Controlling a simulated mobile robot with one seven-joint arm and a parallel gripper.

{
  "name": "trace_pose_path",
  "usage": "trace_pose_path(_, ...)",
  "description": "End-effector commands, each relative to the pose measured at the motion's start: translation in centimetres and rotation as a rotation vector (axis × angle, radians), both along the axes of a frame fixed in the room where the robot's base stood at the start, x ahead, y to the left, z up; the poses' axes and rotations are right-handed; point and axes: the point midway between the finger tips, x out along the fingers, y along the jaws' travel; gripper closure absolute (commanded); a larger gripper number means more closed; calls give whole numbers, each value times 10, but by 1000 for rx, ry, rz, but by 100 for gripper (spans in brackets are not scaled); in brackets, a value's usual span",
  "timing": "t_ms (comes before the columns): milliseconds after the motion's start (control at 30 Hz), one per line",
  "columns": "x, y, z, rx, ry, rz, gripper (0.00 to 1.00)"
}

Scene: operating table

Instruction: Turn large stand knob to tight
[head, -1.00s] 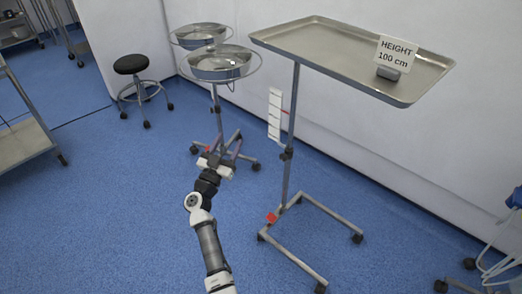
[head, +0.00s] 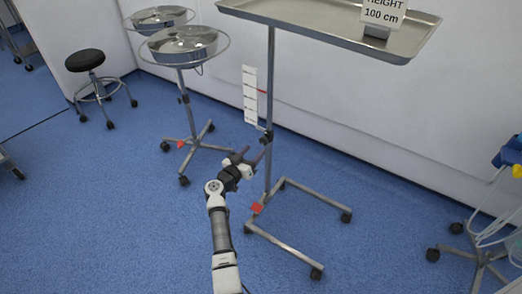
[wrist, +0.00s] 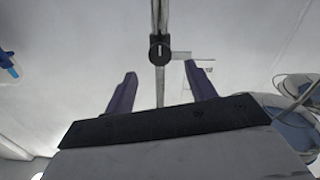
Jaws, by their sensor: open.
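The large stand (head: 269,90) is a metal pole with a wide steel tray (head: 330,27) on top and a frame base on casters. Its black knob (head: 266,137) sits on the pole below the white scale strip (head: 250,95). In the wrist view the knob (wrist: 160,51) is dark and round with a light upright mark, just beyond and between the fingertips. My gripper (head: 254,155) is open and empty, just left of and slightly below the knob in the head view. The fingers (wrist: 160,73) also show in the wrist view, apart from the knob.
A smaller stand with steel basins (head: 182,42) is at the back left, beside a black stool (head: 85,60). A sign reading 100 cm (head: 384,14) stands on the tray. Blue floor in front is clear.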

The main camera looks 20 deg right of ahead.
Motion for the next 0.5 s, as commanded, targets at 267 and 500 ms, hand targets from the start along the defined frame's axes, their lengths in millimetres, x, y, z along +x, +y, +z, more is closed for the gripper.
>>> trace_pose_path(267,23,-31,-5,0,-4,-2,45)
trace_pose_path(500,35,-45,-2,0,-2,-1,45)
